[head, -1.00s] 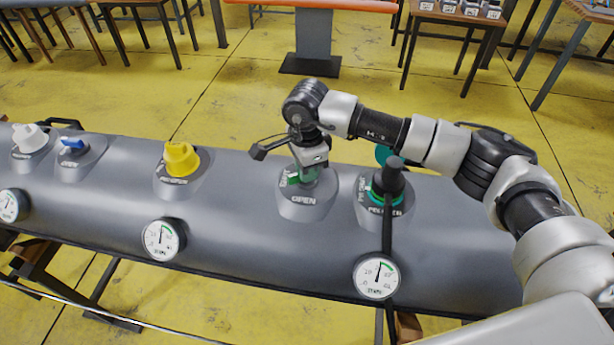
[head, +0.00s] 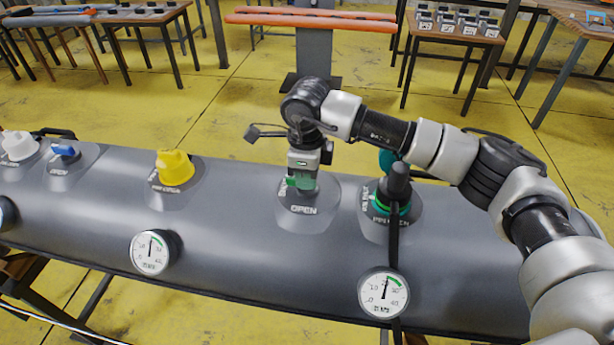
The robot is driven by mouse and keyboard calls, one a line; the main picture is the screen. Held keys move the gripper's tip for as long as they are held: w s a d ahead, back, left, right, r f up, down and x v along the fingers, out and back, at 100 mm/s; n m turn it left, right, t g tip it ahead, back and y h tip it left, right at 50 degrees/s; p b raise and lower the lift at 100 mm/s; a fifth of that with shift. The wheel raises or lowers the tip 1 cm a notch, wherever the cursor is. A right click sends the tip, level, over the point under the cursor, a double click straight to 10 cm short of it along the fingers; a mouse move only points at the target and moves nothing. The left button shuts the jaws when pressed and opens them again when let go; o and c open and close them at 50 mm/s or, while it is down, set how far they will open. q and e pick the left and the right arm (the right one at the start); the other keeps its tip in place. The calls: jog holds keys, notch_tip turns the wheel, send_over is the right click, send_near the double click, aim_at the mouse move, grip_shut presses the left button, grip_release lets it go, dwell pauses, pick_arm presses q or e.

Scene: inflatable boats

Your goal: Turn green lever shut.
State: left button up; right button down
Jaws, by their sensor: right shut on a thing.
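The green lever (head: 303,181) sits on a grey valve base (head: 306,211) on the dark grey inflatable tube, with the word OPEN on the base's front. My right gripper (head: 303,176) comes down from above and is shut on the green lever, hiding much of it. My left gripper is not in the head view.
The grey tube (head: 235,230) carries a yellow cap (head: 175,167), a blue lever (head: 66,151), a white cap (head: 19,145) and a black hose fitting with a green ring (head: 393,190). Gauges (head: 152,252) (head: 383,293) stand on its near side. Tables (head: 462,25) stand behind.

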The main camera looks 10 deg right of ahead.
jog(key=shift+r, duration=0.1)
jog(key=c, duration=1.1)
grip_release()
notch_tip(320, 180, up, 11)
jog(key=shift+f+b, duration=0.15)
jog(key=shift+b, duration=0.8)
